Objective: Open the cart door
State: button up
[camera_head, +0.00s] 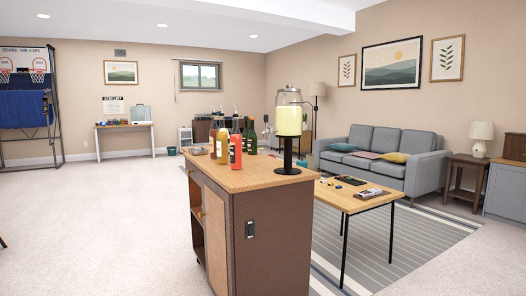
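The cart (265,225) stands in the middle of the head view, with dark brown sides and a light wood top. Its long left face is seen at a steep angle. A light woven door panel (214,238) is on the near part of that face and looks about flush with it. An open shelf compartment (197,207) is on the far part. A dark plate or handle (250,229) is on the cart's near end face. No handle on the woven panel can be made out. My gripper is not in view.
Several bottles, including a red one (235,150), and a drink dispenser (288,125) stand on the cart top. A coffee table (345,201) is close on the right, with a grey sofa (385,160) behind. The pale floor (95,225) left of the cart is clear.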

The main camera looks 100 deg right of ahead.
aim_at(217, 214)
jog(key=z, duration=0.45)
jog(key=l+z, duration=0.15)
jog(key=z, duration=0.25)
jog(key=i+z, duration=0.1)
jog(key=z, duration=0.8)
jog(key=i+z, duration=0.1)
jog(key=z, duration=0.75)
jog(key=i+j+z, duration=0.1)
jog(key=i+z, duration=0.3)
jog(key=i+j+z, duration=0.2)
jog(key=z, duration=0.25)
jog(key=i+j+z, duration=0.2)
jog(key=j+z, duration=0.2)
jog(key=i+j+z, duration=0.2)
jog(key=z, duration=0.25)
jog(key=i+j+z, duration=0.1)
jog(key=j+z, duration=0.3)
jog(key=j, duration=0.15)
jog(key=i+j, duration=0.1)
jog(key=j, duration=0.5)
jog(key=i+j+z, duration=0.1)
jog(key=j, duration=0.5)
jog(key=i+j, duration=0.1)
jog(key=j, duration=0.5)
jog(key=i+j+z, duration=0.1)
jog(key=j, duration=0.55)
